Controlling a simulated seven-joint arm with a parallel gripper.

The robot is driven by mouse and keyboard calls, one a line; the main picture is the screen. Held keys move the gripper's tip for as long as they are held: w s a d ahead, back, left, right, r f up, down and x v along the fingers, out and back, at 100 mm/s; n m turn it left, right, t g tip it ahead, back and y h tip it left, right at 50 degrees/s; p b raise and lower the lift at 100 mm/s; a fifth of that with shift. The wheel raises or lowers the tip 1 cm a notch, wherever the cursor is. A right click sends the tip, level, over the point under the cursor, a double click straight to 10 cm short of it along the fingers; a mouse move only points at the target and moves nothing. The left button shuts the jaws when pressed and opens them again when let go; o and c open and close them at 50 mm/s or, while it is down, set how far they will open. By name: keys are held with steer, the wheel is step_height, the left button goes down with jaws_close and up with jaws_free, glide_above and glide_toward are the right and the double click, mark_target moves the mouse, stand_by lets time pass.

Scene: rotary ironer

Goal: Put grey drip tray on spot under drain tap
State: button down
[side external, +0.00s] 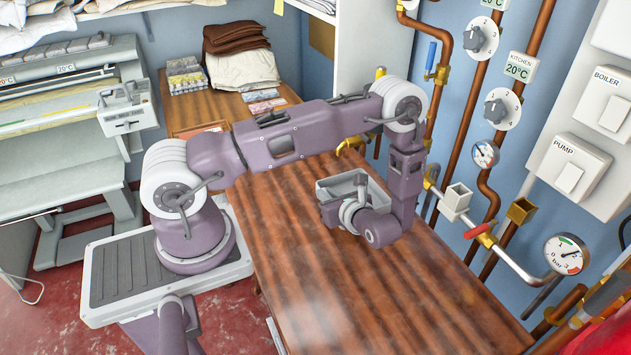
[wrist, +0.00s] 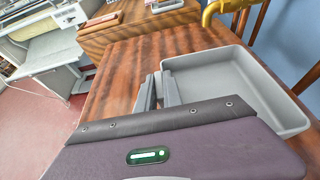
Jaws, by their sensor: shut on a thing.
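The grey drip tray (side external: 374,196) is a shallow open rectangular box above or on the wooden table, right of centre in the side view. It also fills the upper right of the wrist view (wrist: 232,72), looks empty and is about level. My gripper (wrist: 160,90) is shut on the tray's near left wall. In the side view my wrist covers part of the tray. I cannot tell whether its base touches the table. A brass tap (side external: 350,144) shows behind the tray, partly hidden by my arm; the wrist view shows a brass tap (wrist: 222,6) at the tray's far edge. No marked spot is visible.
The wooden table (side external: 370,295) is bare in front of the tray. A red-handled valve (side external: 480,231) on a pipe juts over its right edge. Pipes and gauges line the blue wall. Folded cloths (side external: 240,65) and small packs (side external: 186,77) lie at the back. The ironer (side external: 70,110) stands left.

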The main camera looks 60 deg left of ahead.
steer(key=a, duration=1.2)
steer(key=shift+s+a+f, duration=0.1)
steer(key=shift+a, duration=0.3)
step_height(320, 180, down, 3)
steer(key=shift+d+f, duration=0.1)
steer(key=shift+f, duration=0.15)
steer(key=c, duration=1.5)
jaws_free()
